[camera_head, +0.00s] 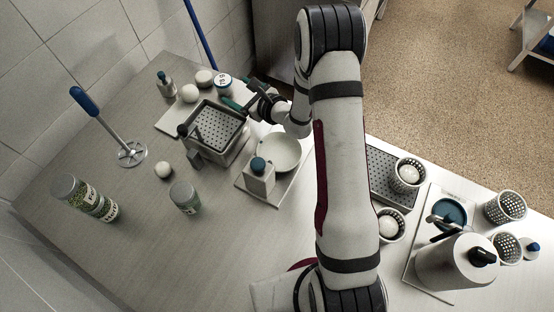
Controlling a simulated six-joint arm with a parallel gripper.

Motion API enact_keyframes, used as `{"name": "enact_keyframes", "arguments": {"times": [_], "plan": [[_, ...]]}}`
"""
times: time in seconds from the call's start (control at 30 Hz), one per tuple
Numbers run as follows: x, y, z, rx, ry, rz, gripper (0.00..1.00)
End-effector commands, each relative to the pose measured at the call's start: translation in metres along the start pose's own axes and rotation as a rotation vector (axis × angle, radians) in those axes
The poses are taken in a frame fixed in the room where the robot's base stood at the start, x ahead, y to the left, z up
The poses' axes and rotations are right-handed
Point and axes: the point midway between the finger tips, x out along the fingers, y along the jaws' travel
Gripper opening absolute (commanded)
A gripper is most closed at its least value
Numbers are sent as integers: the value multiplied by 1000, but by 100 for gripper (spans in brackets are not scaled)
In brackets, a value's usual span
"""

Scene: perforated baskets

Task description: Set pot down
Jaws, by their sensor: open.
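A large light-grey pot (452,266) with a dark lid knob and handle stands upright at the lower right, partly over a white board (413,268). My gripper (243,104) is far from it, at the upper left near the back edge of the table. It is open, with its green-tipped fingers beside the right rim of a square perforated metal basin (214,131). A small white labelled jar (222,82) stands just behind the fingers. Whether the fingers touch the jar or basin is hard to tell. I see nothing held.
A white bowl (281,150) and a square bottle (259,178) stand on a board beside my arm. Perforated baskets (505,207) stand at right. Labelled jars (96,207) and a blue-handled tool (110,125) stand at left. The front left table is clear.

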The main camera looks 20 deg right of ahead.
Motion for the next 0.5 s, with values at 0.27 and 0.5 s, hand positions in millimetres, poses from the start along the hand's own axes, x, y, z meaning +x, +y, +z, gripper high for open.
{"name": "enact_keyframes", "arguments": {"times": [0.27,0.5], "plan": [[-156,172,151,-689,-206,752,83],[-337,196,65,-1452,161,1228,83]]}}
